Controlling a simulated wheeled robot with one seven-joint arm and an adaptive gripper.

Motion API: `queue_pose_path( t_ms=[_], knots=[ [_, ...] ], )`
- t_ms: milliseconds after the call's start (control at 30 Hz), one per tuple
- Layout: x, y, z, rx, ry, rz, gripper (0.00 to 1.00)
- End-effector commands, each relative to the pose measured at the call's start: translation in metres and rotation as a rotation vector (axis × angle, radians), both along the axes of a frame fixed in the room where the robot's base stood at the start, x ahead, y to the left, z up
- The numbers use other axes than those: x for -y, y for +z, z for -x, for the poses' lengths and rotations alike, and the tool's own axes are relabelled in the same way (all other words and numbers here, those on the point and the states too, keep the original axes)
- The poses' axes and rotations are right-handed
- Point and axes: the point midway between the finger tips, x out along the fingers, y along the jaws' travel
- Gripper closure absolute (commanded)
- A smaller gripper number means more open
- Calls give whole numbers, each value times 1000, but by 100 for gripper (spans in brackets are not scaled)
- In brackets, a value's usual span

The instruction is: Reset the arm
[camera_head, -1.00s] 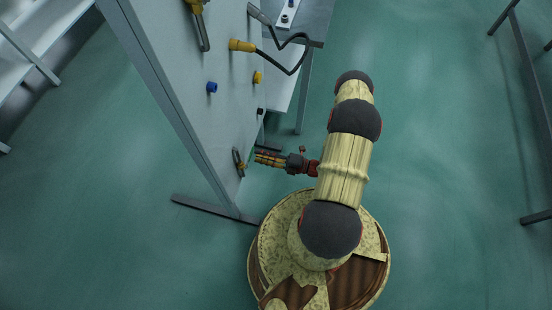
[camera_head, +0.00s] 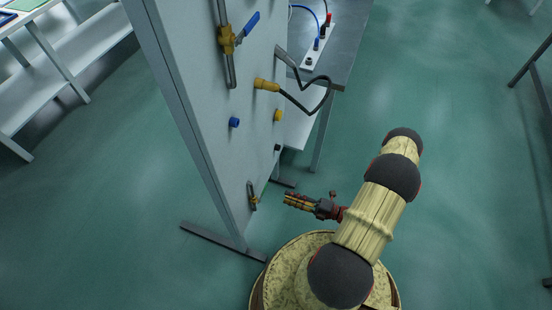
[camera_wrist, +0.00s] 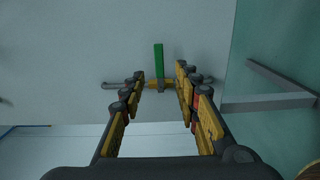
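My gripper (camera_head: 300,202) is at the end of my bent arm, to the right of the panel's lower part and a short gap away from it. In the wrist view my gripper (camera_wrist: 161,90) is open, with nothing between its fingers. Ahead of the fingers is a small valve on a grey pipe, with a brass body and a green lever (camera_wrist: 159,58) standing upright in that view. The same small valve (camera_head: 253,198) shows low on the panel in the head view. The fingers appear clear of it.
The tall grey panel (camera_head: 195,120) carries a blue-handled valve (camera_head: 228,40), a yellow plug (camera_head: 266,85) with a black cable, a blue knob (camera_head: 234,122) and a yellow knob (camera_head: 278,115). A workbench (camera_head: 345,50) stands behind it. The floor (camera_head: 470,200) at right is open.

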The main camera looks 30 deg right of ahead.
Motion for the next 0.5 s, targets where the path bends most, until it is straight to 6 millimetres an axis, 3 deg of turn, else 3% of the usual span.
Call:
queue_pose_path(
  t_ms=[367, 500],
  knots=[
    [-1, -3, 1, 38, 5, 75, 68],
    [-25, -9, 18, 109, 94, 204, 68]
  ],
)
